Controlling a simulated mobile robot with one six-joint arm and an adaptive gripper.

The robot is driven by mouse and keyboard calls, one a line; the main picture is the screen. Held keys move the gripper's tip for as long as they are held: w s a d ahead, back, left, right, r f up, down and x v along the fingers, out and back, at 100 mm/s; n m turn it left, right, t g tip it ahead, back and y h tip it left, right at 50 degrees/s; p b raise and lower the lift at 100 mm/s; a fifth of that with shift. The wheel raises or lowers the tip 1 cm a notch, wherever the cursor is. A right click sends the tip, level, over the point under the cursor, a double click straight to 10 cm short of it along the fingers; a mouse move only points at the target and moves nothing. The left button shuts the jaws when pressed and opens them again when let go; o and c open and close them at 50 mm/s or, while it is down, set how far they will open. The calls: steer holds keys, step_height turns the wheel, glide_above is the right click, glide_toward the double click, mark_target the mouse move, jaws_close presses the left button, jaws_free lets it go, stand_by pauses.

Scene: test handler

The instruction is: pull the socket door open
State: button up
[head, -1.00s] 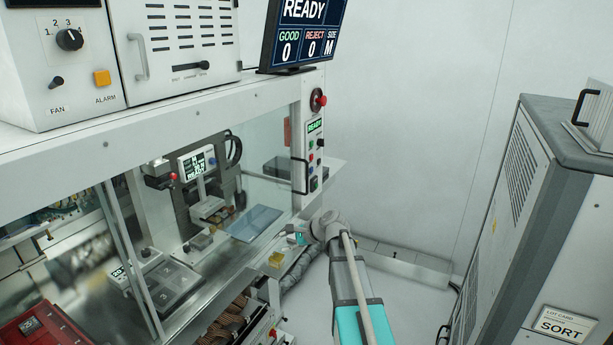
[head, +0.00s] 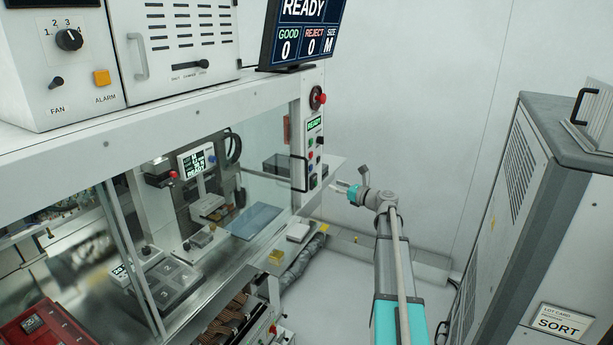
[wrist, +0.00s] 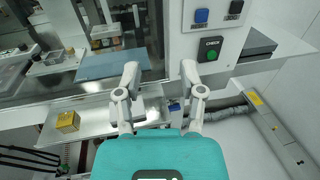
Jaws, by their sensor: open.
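The socket door (head: 262,160) is a clear glass panel on the front of the test handler, and it looks shut. A black bar handle (head: 304,174) stands near its right edge, beside the button column. My gripper (head: 340,187) is to the right of the handle and a little lower, apart from it, pointing left toward the machine. In the wrist view my gripper (wrist: 160,76) has its two grey fingers spread with nothing between them. I cannot make out the handle clearly in the wrist view. Behind the glass are the socket station and a blue-grey plate (head: 256,220).
The button column (head: 313,150) with a red stop knob (head: 320,99) is just above my gripper. A green CHECK button (wrist: 210,49) is close to the right finger. A grey cabinet (head: 530,210) stands at the right. The floor between is clear.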

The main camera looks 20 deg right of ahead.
glide_above(306, 189)
steer(key=shift+w+d, duration=0.2)
steer(key=shift+w, duration=0.05)
stand_by(0.7)
steer(key=shift+c, duration=0.2)
jaws_close()
